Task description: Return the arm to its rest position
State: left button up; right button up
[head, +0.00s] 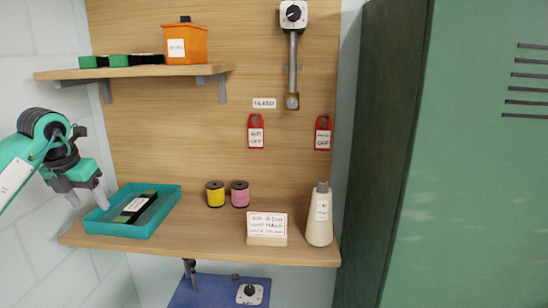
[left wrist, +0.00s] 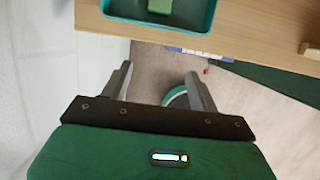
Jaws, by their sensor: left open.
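My left gripper (head: 88,196) is at the left of the head view, beside the left side of the teal tray (head: 118,228). It points downward and its fingers are apart with nothing between them. In the left wrist view the two grey fingers of the left gripper (left wrist: 158,84) stand open over the floor. The tray shows at the top of that view, ahead of the fingers, and its rim (left wrist: 160,26) is apart from them. My right gripper is in neither view.
The tray holds a black-and-green block (head: 136,207). An upper shelf (head: 140,71) holds an orange bin (head: 186,44). A green cabinet (head: 470,180) stands right.

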pick_arm(q)
jog(key=d+f+m+h, duration=0.2)
jog(key=d+f+h, duration=0.25)
jog(key=d, duration=0.75)
jog(key=d+f+m+h, duration=0.2)
jog(key=d+f+h, duration=0.3)
jog(key=d, duration=0.6)
jog(key=s+d+r+n+t+h, duration=0.4)
jog(key=s+d+n+t+h, duration=0.15)
jog(key=d+h, duration=0.35)
jog(key=s+a+f+n+t+y, duration=0.35)
jog(key=a+f+n+y, duration=0.25)
jog(key=f+n+y, duration=0.65)
jog(key=s+a+f+n+t+y, duration=0.2)
jog(key=a+f+n+t+y, duration=0.4)
jog(key=n, duration=1.1)
jog(key=s+f+n+g, duration=0.2)
jog(key=s+f+g, duration=0.55)
jog(key=s, duration=0.55)
jog(key=s+f+n+g, duration=0.2)
jog(key=s+f+g, duration=0.6)
jog(key=s, duration=0.5)
notch_tip(320, 180, down, 34)
jog(key=s, duration=0.1)
jog(key=s+a+f+g, duration=0.2)
jog(key=s+a+f, duration=0.1)
jog(key=s+f, duration=1.5)
jog(key=shift+s+a, duration=0.2)
jog(key=shift+s, duration=0.15)
